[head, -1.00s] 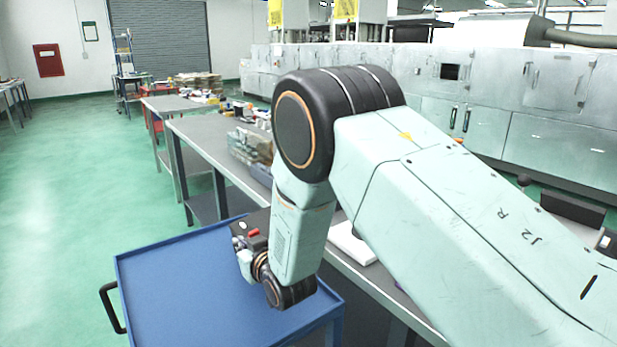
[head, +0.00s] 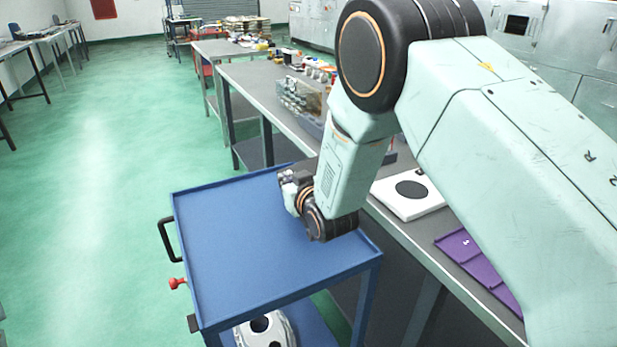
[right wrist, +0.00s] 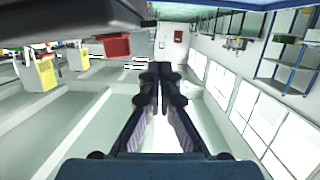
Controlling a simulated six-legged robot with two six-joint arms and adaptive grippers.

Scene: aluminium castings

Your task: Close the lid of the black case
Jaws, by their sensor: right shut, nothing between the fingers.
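I cannot make out the black case in the head view. In the right wrist view a dark grey slab (right wrist: 70,18) fills the top left corner, and I cannot tell what it is. My right gripper (head: 288,180) hangs above the far right part of the blue trolley, partly hidden by its own wrist. In the right wrist view its two fingers (right wrist: 158,82) meet with nothing between them. My left gripper is not in view.
The blue trolley (head: 240,250) has a bare top and a black side handle. A grey workbench (head: 262,85) runs beside it, bearing a clear bin (head: 302,97), a white board with a black disc (head: 410,192) and a purple panel (head: 480,262). Green floor at left is open.

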